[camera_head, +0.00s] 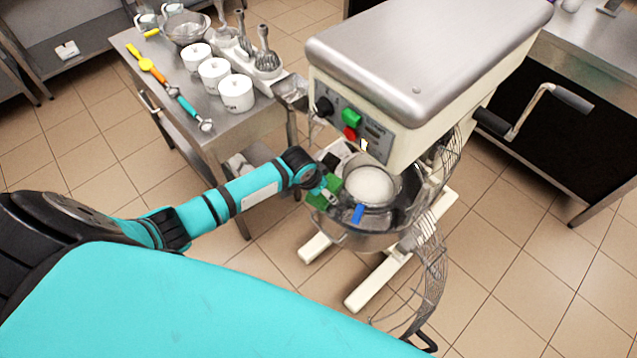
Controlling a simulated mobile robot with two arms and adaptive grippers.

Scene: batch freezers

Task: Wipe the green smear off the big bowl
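The big metal bowl (352,238) sits under the head of the floor mixer. Green (320,200) shows at its left rim, right by my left gripper. It looks blocky, and I cannot tell whether it is the smear, a held sponge or both. My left gripper (331,194) is at the bowl's left rim, with its arm reaching in from the left. Its fingers are small and partly hidden, so their opening is unclear. A round, whitish container (370,187) and a small blue piece (358,213) show within the bowl's outline. My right gripper is out of view.
The cream mixer (430,75) overhangs the bowl. Its wire guard (432,270) hangs open at the right. A steel table (185,100) at the left holds white tubs, whisks and measuring spoons. A steel counter (590,70) stands at right. Tiled floor lies between.

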